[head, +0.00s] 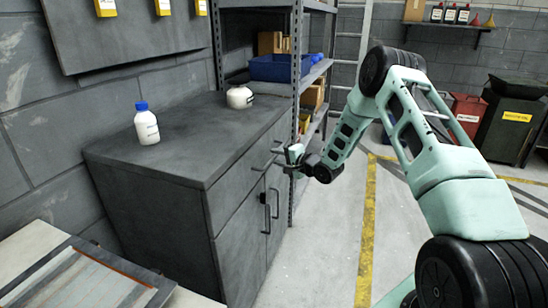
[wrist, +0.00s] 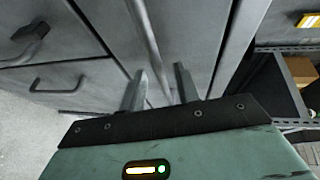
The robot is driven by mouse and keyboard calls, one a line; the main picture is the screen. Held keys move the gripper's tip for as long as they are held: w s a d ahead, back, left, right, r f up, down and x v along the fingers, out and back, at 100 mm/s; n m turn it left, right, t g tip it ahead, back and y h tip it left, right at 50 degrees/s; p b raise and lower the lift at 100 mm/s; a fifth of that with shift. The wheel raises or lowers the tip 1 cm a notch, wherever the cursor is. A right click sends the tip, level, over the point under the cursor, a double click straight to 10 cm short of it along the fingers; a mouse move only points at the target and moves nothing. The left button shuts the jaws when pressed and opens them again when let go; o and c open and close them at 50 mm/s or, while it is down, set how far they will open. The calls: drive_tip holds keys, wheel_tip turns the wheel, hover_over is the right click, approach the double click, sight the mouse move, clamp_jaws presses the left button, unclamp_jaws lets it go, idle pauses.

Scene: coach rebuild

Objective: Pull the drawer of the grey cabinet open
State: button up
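The grey cabinet (head: 160,190) stands against the wall, with a drawer front (head: 238,183) under its top and doors below. The drawer looks shut. Its dark bar handle (head: 264,163) sticks out at the front. My gripper (head: 284,156) is close in front of the drawer, near the handle; I cannot tell whether it touches. Two dark door handles (wrist: 58,83) show at left.
A white bottle with a blue cap (head: 146,124) and a round white container (head: 240,97) stand on the cabinet top. A metal shelf (head: 296,70) with a blue bin (head: 275,68) stands just beyond the cabinet. The floor (head: 325,240) before the cabinet is clear.

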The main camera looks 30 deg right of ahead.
drive_tip(key=shift+x, duration=1.15)
clamp_jaws()
drive_tip(key=s+d+p, duration=0.3)
drive_tip(key=s+d, duration=0.7)
drive_tip(key=s, duration=0.3)
drive_tip(key=s+d+p, duration=0.3)
drive_tip(key=s+d, duration=0.8)
drive_tip(key=s, duration=0.3)
unclamp_jaws()
